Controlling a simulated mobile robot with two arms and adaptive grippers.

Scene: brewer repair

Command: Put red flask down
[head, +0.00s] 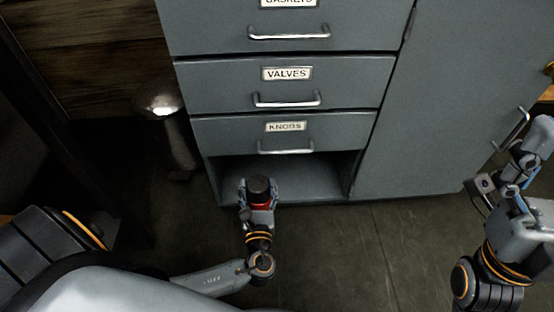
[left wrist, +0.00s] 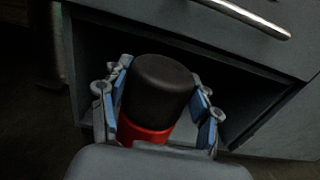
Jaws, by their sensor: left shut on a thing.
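The red flask (left wrist: 143,131) has a black cap and a red body. It is held between the blue-padded fingers of my left gripper (left wrist: 160,110), which is shut on it. In the head view the flask (head: 259,190) is at the open bottom compartment (head: 312,182) of the grey cabinet, cap up. I cannot tell whether its base touches anything. The lower part of the flask is hidden by my gripper. My right gripper (head: 505,192) is at the right edge of the head view, away from the flask; its fingers are not clear.
Above the compartment are drawers labelled "KNOBS" (head: 285,127) and "VALVES" (head: 287,73), with bar handles. A cabinet door (head: 455,90) is at the right. A metal object with a rounded top (head: 160,103) stands left of the cabinet. The floor (head: 390,240) in front is clear.

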